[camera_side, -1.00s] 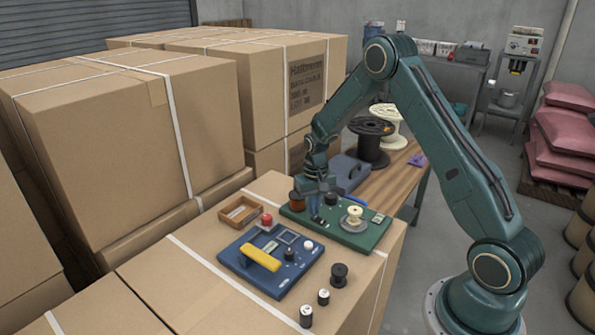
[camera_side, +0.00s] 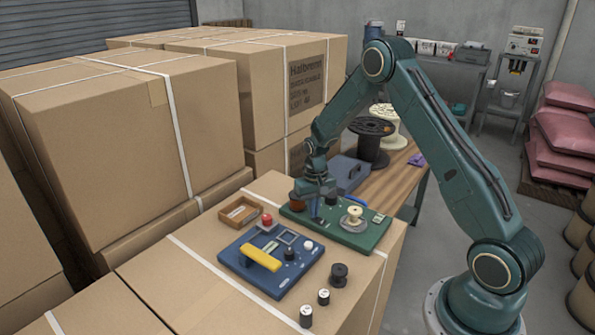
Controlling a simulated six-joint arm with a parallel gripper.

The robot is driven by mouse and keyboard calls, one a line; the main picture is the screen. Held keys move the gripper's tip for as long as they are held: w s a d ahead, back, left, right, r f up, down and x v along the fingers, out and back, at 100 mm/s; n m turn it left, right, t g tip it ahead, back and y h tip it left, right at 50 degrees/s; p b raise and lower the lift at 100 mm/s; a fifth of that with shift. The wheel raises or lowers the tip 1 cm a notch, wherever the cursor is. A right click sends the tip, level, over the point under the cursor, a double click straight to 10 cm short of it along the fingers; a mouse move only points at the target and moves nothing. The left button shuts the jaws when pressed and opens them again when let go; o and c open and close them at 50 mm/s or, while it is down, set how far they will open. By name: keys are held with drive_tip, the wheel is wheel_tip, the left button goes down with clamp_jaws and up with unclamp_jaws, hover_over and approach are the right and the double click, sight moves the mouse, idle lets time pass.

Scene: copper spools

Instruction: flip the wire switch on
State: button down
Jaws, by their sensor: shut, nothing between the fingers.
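A green board (camera_side: 352,236) lies on the cardboard box top, with a cream spool (camera_side: 354,215) on a round disc at its right and a copper-brown spool (camera_side: 297,205) at its left. My gripper (camera_side: 316,219) points down over the left part of this board, shut and empty, close to its surface. The wire switch is not clearly made out; the part of the board under the gripper is partly hidden. A blue panel (camera_side: 250,284) with a yellow handle (camera_side: 262,258), a black knob (camera_side: 290,254) and a white knob (camera_side: 308,246) lies in front.
A small wooden tray (camera_side: 224,216) and a red button (camera_side: 267,219) are left of the green board. Black spools (camera_side: 339,275) stand near the front edge. Large cartons (camera_side: 130,140) rise at the left. A grey case (camera_side: 345,172) and big reels (camera_side: 370,140) are behind.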

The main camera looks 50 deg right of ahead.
drive_tip(key=shift+f, duration=0.2)
drive_tip(key=shift+r, duration=3.5)
